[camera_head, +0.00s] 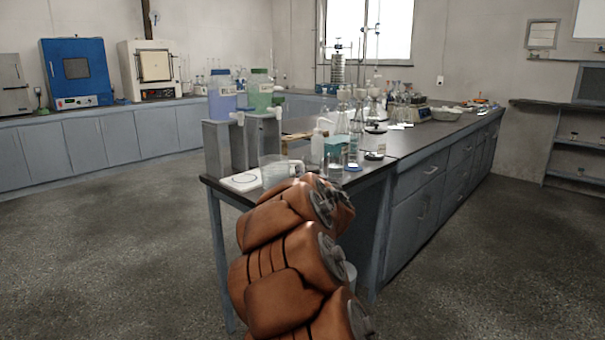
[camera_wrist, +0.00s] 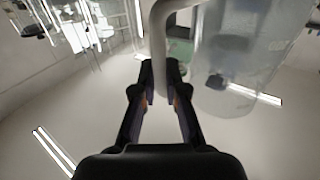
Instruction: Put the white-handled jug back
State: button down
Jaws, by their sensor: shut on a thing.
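My gripper (camera_wrist: 160,80) is shut on the white handle (camera_wrist: 160,24) of a clear jug (camera_wrist: 238,55) in the wrist view. The jug's translucent body hangs to the right of the fingers there. In the head view the jug (camera_head: 272,171) shows upright at the near corner of the bench, beside a flat white plate (camera_head: 241,181) with a dark ring mark. My orange arm hides the gripper and part of the jug's lower right there. I cannot tell whether the jug's base touches the bench or is just above it.
Behind the jug stand grey upright blocks (camera_head: 215,150) with a blue-liquid container (camera_head: 221,95) and a green-liquid container (camera_head: 259,90) on top. The floor (camera_head: 120,250) at left is clear.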

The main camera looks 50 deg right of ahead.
jog(key=c, duration=1.2)
grip_release()
jog(key=shift+f, duration=0.1)
jog(key=p+v, duration=0.2)
jog(key=v, duration=1)
